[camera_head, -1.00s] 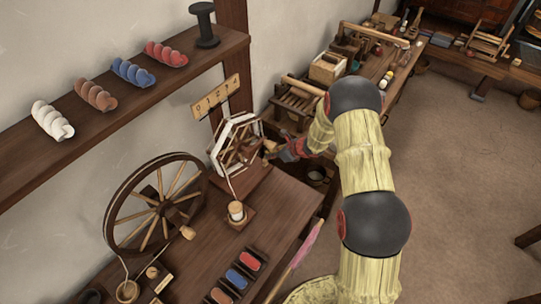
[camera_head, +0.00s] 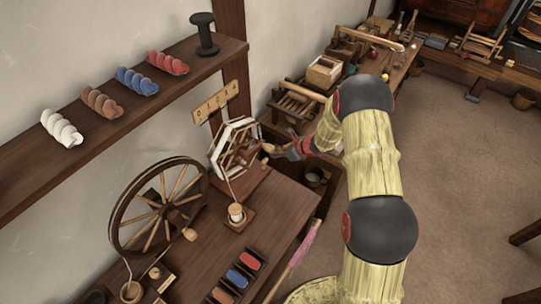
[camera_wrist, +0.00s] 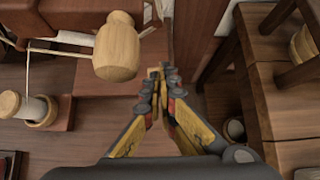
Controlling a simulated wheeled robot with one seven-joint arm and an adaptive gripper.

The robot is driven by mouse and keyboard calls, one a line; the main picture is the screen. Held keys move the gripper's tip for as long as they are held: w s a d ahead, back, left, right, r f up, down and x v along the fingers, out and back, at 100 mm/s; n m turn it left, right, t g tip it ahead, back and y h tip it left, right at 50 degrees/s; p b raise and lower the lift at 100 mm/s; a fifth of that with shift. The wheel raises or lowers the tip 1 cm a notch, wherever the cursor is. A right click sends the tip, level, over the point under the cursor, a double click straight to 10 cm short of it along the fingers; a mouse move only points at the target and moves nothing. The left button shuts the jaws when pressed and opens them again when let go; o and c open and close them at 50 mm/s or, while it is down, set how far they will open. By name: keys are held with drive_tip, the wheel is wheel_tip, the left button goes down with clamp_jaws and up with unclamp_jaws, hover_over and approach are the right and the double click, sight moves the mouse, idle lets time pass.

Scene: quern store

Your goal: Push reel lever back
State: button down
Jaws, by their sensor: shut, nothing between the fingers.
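The yarn reel (camera_head: 234,141), a white-edged wooden frame, stands on the bench at the wall. A pale wooden knob (camera_head: 267,148) sticks out on its right side, apparently the lever's handle; the same rounded knob is large in the wrist view (camera_wrist: 117,47), on a thin rod. My gripper (camera_head: 276,152) is right of the reel, close to the knob. In the wrist view my fingertips (camera_wrist: 160,74) are together and empty, to the right of and below the knob. I cannot tell whether they touch it; a gap shows between them in the picture.
A spinning wheel (camera_head: 157,207) and a thread spool (camera_head: 236,213) stand on the bench (camera_head: 285,205). A numbered plaque (camera_head: 215,102) hangs above. A tool-laden side table (camera_head: 395,68) lies beyond my arm. A wooden shelf (camera_head: 170,87) juts out at left. Open floor lies right.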

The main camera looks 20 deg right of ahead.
drive_tip(key=p+v, duration=0.1)
drive_tip(key=v, duration=0.8)
drive_tip(key=shift+d, duration=0.1)
